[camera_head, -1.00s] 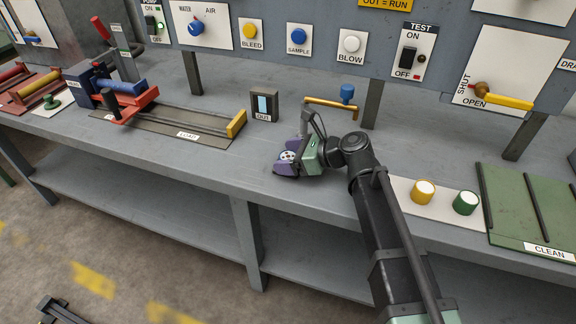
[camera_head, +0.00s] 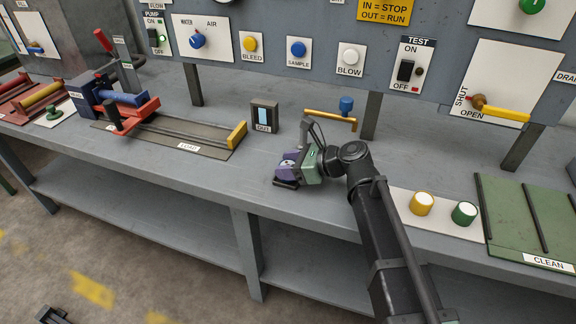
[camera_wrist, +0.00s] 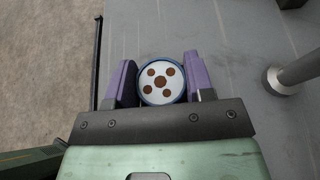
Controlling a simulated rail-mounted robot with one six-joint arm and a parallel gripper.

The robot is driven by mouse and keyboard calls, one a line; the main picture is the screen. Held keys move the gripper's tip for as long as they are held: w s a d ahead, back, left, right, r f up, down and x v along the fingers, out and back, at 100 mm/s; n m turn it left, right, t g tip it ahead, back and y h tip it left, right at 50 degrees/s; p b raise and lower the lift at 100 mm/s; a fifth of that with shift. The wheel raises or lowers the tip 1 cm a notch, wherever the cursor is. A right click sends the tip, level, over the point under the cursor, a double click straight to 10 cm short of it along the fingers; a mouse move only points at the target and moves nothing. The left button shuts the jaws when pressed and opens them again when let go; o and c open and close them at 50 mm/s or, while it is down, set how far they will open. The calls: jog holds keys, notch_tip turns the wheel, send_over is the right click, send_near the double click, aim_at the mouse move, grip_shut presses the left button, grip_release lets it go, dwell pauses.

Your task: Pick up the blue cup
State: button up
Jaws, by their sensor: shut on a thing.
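The blue cup (camera_wrist: 162,90) shows in the wrist view as a round thing with a blue rim and a pale inside with several brown spots. It sits between the two purple fingers of my gripper (camera_wrist: 160,68), which is shut on its sides. In the head view my gripper (camera_head: 286,172) is low over the front part of the bench, and only a little of the cup shows between the fingers. I cannot tell whether the cup's base touches the bench.
The grey bench (camera_head: 215,180) is clear to the left of my gripper. A small OUT box (camera_head: 264,116) and a brass pipe with a blue knob (camera_head: 346,104) stand behind. Yellow (camera_head: 421,203) and green (camera_head: 464,213) knobs and a green CLEAN tray (camera_head: 515,205) are at the right.

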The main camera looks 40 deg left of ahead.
notch_tip(320, 180, up, 19)
jog(key=p, duration=1.8)
jog(key=shift+r, duration=0.15)
